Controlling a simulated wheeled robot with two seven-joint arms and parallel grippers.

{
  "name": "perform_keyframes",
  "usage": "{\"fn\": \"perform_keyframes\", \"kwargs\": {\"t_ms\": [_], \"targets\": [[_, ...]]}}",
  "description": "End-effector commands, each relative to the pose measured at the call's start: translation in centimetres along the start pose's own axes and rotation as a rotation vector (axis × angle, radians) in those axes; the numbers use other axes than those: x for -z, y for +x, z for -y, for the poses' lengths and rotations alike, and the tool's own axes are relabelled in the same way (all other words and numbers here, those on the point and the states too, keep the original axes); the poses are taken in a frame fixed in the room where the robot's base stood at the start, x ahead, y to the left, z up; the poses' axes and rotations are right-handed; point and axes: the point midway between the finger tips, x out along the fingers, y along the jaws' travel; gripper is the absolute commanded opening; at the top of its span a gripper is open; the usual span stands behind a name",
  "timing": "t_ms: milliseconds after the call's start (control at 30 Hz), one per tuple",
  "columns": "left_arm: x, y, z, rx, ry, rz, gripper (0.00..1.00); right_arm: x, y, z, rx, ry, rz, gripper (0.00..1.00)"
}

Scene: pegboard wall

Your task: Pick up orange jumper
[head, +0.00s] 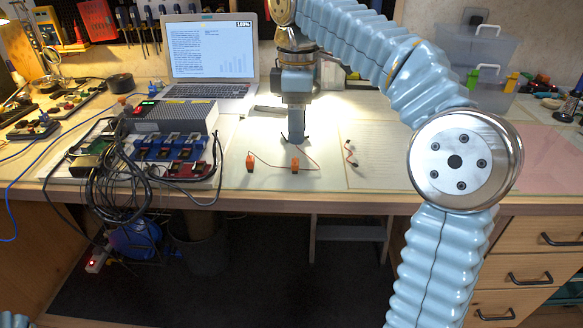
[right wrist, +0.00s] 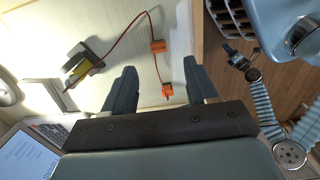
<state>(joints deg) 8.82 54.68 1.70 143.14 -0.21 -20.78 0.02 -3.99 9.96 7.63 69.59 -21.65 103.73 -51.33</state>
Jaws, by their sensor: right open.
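The orange jumper lies on the bench near its front edge in the head view, with one orange end block (head: 250,162) at left and another (head: 295,165) at right, joined by a thin red wire. My right gripper (head: 296,140) points down just behind the right block. In the right wrist view the right gripper's (right wrist: 163,90) fingers are spread, with an orange block (right wrist: 167,91) showing between them and the other block (right wrist: 158,46) beyond. I see no grip on either. A small dark end of my left arm (right wrist: 236,58) shows far off; its jaws are too small to read.
A dark jumper (head: 350,153) lies to the right. A box with cables (head: 175,116) stands on the left, and an open laptop (head: 210,50) is behind. Clear bins (head: 480,60) stand at the back right. The bench front edge (head: 330,197) is close to the jumper.

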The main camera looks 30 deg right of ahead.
Motion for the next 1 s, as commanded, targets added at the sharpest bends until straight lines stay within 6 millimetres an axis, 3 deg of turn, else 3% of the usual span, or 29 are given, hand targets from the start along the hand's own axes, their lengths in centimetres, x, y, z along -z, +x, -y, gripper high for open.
{"fn": "perform_keyframes", "kwargs": {"t_ms": [100,333,600,900,1000], "targets": [[0.0,0.9,0.4,0.001,-0.001,-0.001,0.43,-0.1,2.6,0.0,0.003,0.001,0.002,0.57],[0.0,1.3,0.6,0.002,-0.002,-0.002,0.43,0.1,4.5,0.0,0.002,0.000,0.000,0.57],[0.1,2.1,1.1,0.005,-0.006,-0.006,0.43,0.3,8.6,-0.3,0.003,0.002,0.000,0.57],[0.2,2.1,1.2,0.006,-0.006,-0.007,0.43,0.3,9.1,-0.3,0.001,0.001,-0.001,0.57],[0.2,2.1,1.2,0.006,-0.006,-0.007,0.43,0.3,9.1,-0.3,0.001,0.001,-0.001,0.42]]}}
